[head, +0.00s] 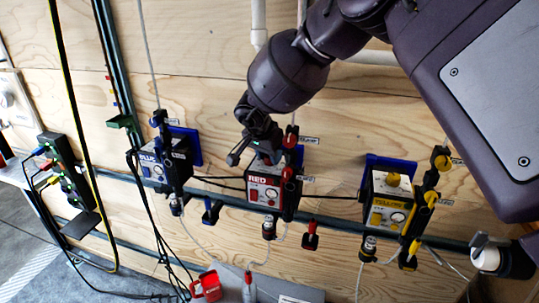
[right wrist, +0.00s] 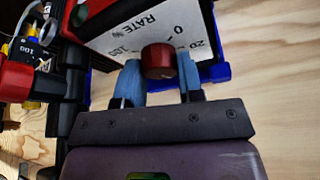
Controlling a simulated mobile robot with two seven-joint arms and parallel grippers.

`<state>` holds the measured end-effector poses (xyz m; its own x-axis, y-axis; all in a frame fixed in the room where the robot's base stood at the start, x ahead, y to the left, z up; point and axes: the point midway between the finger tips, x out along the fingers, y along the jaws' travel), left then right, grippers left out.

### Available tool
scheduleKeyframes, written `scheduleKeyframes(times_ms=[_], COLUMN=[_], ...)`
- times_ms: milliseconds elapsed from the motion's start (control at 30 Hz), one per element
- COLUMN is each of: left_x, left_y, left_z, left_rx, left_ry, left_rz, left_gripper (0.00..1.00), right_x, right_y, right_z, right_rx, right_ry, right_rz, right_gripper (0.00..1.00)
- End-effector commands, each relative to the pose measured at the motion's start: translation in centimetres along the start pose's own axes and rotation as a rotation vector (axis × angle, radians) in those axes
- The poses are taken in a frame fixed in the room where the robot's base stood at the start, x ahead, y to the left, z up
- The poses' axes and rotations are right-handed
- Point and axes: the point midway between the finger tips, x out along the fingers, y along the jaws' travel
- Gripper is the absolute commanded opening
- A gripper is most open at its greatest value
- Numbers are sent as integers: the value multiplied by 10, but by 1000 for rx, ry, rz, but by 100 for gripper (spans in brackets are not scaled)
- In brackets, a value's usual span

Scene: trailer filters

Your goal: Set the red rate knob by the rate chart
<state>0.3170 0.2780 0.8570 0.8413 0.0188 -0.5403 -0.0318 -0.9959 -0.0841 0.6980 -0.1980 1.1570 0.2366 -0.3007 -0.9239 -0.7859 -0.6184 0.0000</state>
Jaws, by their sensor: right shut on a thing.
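The red unit (head: 264,191), labelled RED, hangs on the wooden wall between the blue and yellow units. My right gripper (head: 262,150) reaches down to its top from above. In the right wrist view, the red knob (right wrist: 158,61) sits between the blue fingertips of my right gripper (right wrist: 159,78), which is shut on it. A white dial plate (right wrist: 150,30) marked RATE, with 0, 20 and 100 readable, lies around the knob. The knob's pointer mark cannot be made out. The rate chart cannot be identified in these views. My left gripper is not in view.
The blue unit (head: 174,163) is to the left and the yellow unit (head: 386,203) to the right. Clamps and valves stand close beside the red unit. Cables and thin tubes hang at the left and below. Bare wall (head: 225,60) is above.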

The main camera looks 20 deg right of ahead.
Motion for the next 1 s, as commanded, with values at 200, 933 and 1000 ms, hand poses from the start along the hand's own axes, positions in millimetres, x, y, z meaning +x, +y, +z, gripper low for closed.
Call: scheduleKeyframes(times_ms=[200,933,1000], left_x=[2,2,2], left_y=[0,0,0], left_z=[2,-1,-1], left_rx=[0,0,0], left_ry=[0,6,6], left_rz=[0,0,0], left_gripper=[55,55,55], right_x=[0,0,0], right_y=[-1,-3,-3], right_z=[-1,-2,-2], right_rx=[171,813,875], right_ry=[-1,-1,-1], right_rz=[68,335,361], right_gripper=[11,11,11])
